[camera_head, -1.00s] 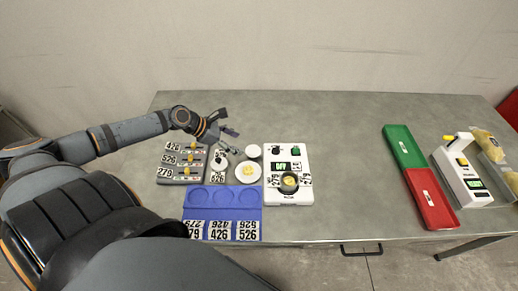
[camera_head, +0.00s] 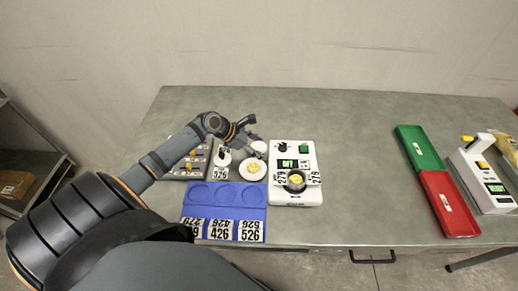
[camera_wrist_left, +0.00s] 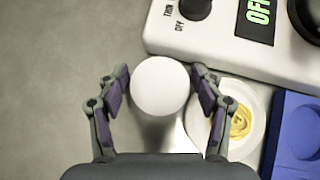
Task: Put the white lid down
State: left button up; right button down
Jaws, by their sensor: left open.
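The white lid (camera_head: 259,146), a small round disc, lies on the table just left of the white machine's back part. In the left wrist view the lid (camera_wrist_left: 161,86) sits between the two spread fingers, with a gap visible on each side. My left gripper (camera_head: 257,137) is open at the lid. In the left wrist view the gripper (camera_wrist_left: 160,90) has one finger on either side of it. Part of the lid's edge is hidden by the gripper in the head view. My right gripper is not in view.
The white machine (camera_head: 281,189) reads OFF. Green (camera_head: 402,135) and red (camera_head: 435,180) trays lie right. The table's middle is clear.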

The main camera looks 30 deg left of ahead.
pick_arm(q)
jog(key=c, duration=0.7)
jog(key=shift+o, duration=0.2)
jog(key=shift+r, duration=0.15)
